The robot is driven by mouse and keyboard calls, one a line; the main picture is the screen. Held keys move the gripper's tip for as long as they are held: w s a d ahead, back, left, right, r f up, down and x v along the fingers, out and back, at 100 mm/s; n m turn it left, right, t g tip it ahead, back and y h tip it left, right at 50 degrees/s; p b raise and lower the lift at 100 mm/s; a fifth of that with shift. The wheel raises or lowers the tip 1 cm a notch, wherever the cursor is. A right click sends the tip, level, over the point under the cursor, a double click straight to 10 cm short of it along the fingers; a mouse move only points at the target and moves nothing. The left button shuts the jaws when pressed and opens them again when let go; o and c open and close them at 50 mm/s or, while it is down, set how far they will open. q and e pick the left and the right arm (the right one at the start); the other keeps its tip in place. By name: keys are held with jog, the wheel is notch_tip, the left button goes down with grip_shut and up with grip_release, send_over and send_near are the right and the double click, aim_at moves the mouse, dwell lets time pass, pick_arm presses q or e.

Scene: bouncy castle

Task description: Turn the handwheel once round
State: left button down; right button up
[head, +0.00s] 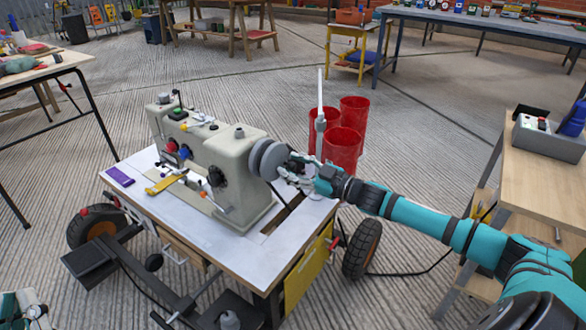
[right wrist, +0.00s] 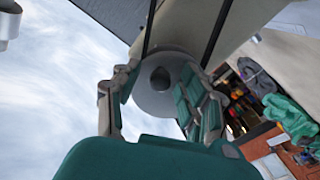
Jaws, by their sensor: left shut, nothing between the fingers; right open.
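The grey handwheel (head: 264,157) is on the right end of a beige sewing machine (head: 222,148), which stands on a white-topped wheeled table (head: 140,180). My right gripper (head: 291,170) is at the outer face of the wheel. In the right wrist view the round handwheel (right wrist: 150,98) with its dark hub lies between the spread fingers of my right gripper (right wrist: 160,100). The right gripper is open; I cannot tell whether a finger touches the rim. My left gripper (head: 22,308) is shut and empty in the bottom left corner, partly cut off, away from the machine.
Several red bins (head: 343,145) stand on the floor behind the wheel. A purple box (head: 118,176) and a yellow item (head: 166,183) lie on the machine table. A wooden bench (head: 555,175) with a grey control box (head: 545,137) is at the right. Open floor lies behind the machine.

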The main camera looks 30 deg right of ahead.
jog(key=shift+w+a, duration=0.1)
jog(key=shift+w, duration=0.05)
grip_shut()
dwell(0.4)
